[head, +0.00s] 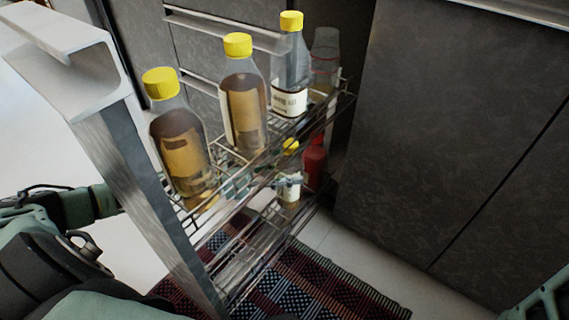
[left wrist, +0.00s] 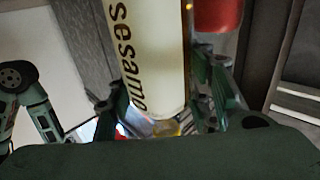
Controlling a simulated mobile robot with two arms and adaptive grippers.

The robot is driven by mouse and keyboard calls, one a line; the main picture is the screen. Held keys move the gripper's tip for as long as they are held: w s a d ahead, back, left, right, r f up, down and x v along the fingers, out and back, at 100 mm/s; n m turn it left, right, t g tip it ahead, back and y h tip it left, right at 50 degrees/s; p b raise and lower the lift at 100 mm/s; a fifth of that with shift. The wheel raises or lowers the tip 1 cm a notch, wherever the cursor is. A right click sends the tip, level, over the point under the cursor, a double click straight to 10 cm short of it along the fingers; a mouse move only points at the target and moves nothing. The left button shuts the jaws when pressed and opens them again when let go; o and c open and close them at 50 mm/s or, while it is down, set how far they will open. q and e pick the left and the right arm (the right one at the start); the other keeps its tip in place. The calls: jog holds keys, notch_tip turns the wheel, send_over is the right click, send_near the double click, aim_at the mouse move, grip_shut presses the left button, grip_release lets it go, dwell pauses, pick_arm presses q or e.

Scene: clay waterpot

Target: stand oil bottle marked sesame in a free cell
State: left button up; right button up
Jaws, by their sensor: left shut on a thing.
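The sesame oil bottle, with a yellow cap and pale label (head: 289,190), is upright at the lower level of the pull-out wire rack (head: 262,240), partly hidden by wires. In the left wrist view its label (left wrist: 150,55) reads "sesame". My left gripper (head: 262,184) reaches in below the upper shelf and is shut on this bottle; its fingers (left wrist: 165,105) lie on both sides of it. Whether the bottle's base touches the lower shelf is hidden. A green part of my right arm or gripper (head: 545,300) shows at the lower right corner; its fingers are not clear.
Yellow-capped bottles (head: 180,145), (head: 243,100), (head: 290,75) and a clear bottle (head: 324,60) stand on the upper shelf. A red bottle (head: 314,163) is close behind the sesame bottle. The rack's front panel (head: 130,170) is at left; a dark cabinet (head: 440,130) is at right.

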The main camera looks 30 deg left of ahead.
pick_arm(q)
jog(key=shift+f+b, duration=1)
jog(key=shift+f, duration=1.15)
jog(key=o, duration=1.5)
jog(key=shift+o, duration=1)
jog(key=shift+f, duration=0.15)
